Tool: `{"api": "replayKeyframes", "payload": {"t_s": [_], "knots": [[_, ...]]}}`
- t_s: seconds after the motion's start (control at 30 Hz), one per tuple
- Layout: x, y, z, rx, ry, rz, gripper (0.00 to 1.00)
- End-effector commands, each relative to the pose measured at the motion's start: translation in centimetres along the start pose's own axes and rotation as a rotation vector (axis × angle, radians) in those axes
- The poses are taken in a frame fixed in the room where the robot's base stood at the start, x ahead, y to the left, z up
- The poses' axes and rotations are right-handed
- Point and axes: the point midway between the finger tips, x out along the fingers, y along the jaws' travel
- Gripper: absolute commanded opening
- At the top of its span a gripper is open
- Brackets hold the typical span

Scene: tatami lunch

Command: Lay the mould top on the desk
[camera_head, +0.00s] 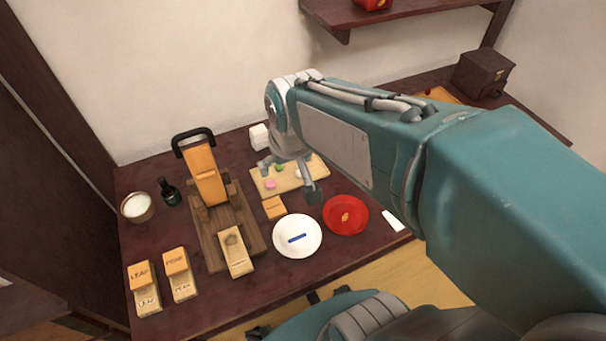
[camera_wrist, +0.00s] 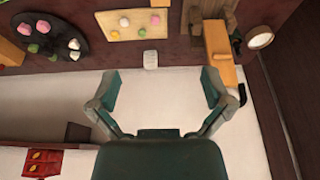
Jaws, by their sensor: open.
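A small orange wooden block (camera_head: 274,207), which looks like a loose mould top, lies on the dark desk (camera_head: 305,262) beside the wooden press stand. A pale mould base (camera_head: 236,252) with a dark hollow sits at the stand's front. Two more moulds with orange tops, the LEAF mould (camera_head: 139,275) and its neighbour (camera_head: 176,262), stand at the front left. My gripper (camera_head: 290,178) is open and empty, over the sweets board behind the small orange block. In the wrist view my gripper (camera_wrist: 160,82) has its fingers wide apart with nothing between them.
The press (camera_head: 207,178) has a tilted orange lever and black handle. A white plate (camera_head: 297,248) with a blue strip and a red plate (camera_head: 346,215) lie in front. A white bowl (camera_head: 137,206), dark bottle (camera_head: 169,192) and white cube (camera_wrist: 150,58) stand near the wall. My arm hides the desk's right side.

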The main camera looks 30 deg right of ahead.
Motion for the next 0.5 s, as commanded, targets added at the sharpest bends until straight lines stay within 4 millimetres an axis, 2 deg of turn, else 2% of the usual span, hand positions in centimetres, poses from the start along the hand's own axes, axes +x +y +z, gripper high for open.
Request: {"api": "replayKeyframes", "payload": {"t_s": [0.03,0.2,0.33,0.5], "knots": [[-1.4,0.0,0.9,0.0,0.033,0.0,1.0],[-4.8,0.0,4.0,0.0,0.11,0.0,1.0],[-6.2,0.0,5.9,0.0,0.153,0.0,1.0],[-6.7,0.0,6.8,0.0,0.173,0.0,1.0]]}}
